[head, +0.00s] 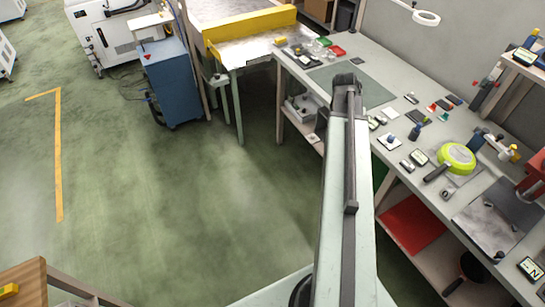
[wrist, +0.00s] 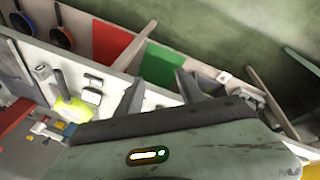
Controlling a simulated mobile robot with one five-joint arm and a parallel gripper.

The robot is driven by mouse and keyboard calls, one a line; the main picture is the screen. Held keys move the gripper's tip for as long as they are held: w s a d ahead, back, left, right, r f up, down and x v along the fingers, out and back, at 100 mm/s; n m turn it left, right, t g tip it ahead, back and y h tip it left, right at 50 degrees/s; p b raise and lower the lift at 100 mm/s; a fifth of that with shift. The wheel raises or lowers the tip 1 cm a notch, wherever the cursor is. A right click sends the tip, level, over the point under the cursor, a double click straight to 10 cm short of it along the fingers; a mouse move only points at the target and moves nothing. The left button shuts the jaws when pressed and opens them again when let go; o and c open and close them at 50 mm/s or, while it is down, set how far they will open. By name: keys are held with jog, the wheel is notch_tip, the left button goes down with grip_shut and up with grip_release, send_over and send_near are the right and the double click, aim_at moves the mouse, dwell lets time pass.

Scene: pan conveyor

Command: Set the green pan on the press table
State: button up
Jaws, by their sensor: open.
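The green pan (head: 457,155) lies on the long grey workbench at the right, its dark handle pointing down-left. It also shows at the left in the wrist view (wrist: 72,109), partly cut off by my own arm. My gripper (head: 347,82) is at the far end of my raised arm, left of the pan and well apart from it. In the wrist view my gripper (wrist: 160,92) is open and empty, with two dark fingers apart. I cannot tell for sure which surface is the press table; a metal plate (head: 490,218) lies near a red machine at the right.
The workbench (head: 375,55) carries several small tools and parts around the pan. Its lower shelf holds a red sheet (head: 412,222) and a dark pan (head: 472,267). A metal table with a yellow bar (head: 250,28) and a blue cabinet (head: 170,85) stand behind. The left floor is clear.

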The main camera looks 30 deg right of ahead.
jog(key=w+a+n+y, duration=0.1)
jog(key=w+a+n, duration=0.2)
jog(key=a, duration=1.8)
jog(key=w+a+f+n+y, duration=0.1)
jog(key=a+n, duration=0.6)
jog(key=a, duration=1.4)
jog(key=shift+w+y, duration=0.7)
jog(key=shift+w, duration=0.35)
jog(key=shift+c, duration=1)
